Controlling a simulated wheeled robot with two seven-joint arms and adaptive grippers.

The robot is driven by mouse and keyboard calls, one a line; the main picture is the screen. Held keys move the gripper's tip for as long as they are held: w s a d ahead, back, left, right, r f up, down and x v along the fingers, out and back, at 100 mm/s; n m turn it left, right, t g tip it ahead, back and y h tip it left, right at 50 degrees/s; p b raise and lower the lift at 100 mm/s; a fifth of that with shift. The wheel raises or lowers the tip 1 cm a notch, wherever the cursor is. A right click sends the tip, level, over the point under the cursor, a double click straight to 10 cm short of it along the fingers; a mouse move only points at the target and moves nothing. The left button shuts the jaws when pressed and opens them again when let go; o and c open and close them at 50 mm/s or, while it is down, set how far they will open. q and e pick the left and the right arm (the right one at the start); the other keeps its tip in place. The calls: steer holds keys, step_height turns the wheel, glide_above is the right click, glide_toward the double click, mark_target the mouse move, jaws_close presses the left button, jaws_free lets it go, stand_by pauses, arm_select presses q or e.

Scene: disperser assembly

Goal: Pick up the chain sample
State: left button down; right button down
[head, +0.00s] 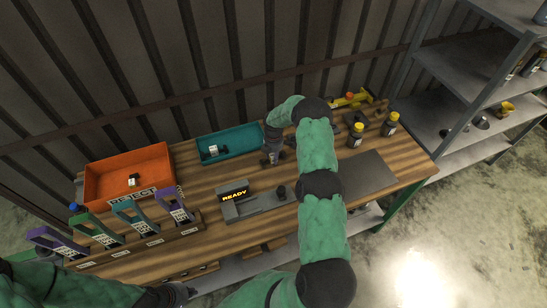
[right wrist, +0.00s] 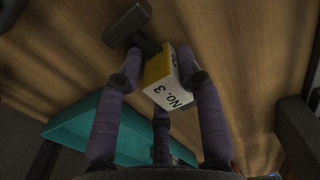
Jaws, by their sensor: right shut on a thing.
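My right gripper (head: 272,157) is over the bench between the teal tray and the READY device. In the right wrist view its fingers (right wrist: 163,80) are shut on a yellow-and-white block (right wrist: 168,84) marked "NO. 3". This block may be the chain sample; I see no chain on it. A dark T-shaped part (right wrist: 130,26) shows just beyond the block; I cannot tell if the two are joined. In the head view the block is hidden by the gripper. My left gripper (head: 177,292) is low at the bottom left, dark and partly hidden; its jaws cannot be made out.
A teal tray (head: 252,137) and an orange REJECT bin (head: 104,183) stand at the back. The READY device (head: 265,208) is in front of the gripper. Coloured tools (head: 130,217) stand in a rack at left. Yellow-capped bottles (head: 388,124) and a grey mat (head: 370,172) are at right.

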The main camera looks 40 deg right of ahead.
steer(key=shift+w+r, duration=0.1)
steer(key=shift+r, duration=0.5)
step_height(320, 180, up, 2)
steer(key=shift+a+r, duration=0.15)
steer(key=shift+r, duration=0.1)
steer(key=s+a+r, duration=0.3)
steer(key=a+r, duration=0.1)
steer(key=a, duration=0.2)
steer(key=s+a+r+b, duration=0.1)
steer(key=s+a+r, duration=0.2)
steer(key=a+r, duration=0.2)
steer(key=shift+s+a+r, duration=0.15)
steer(key=shift+s+a, duration=0.1)
steer(key=shift+a, duration=0.3)
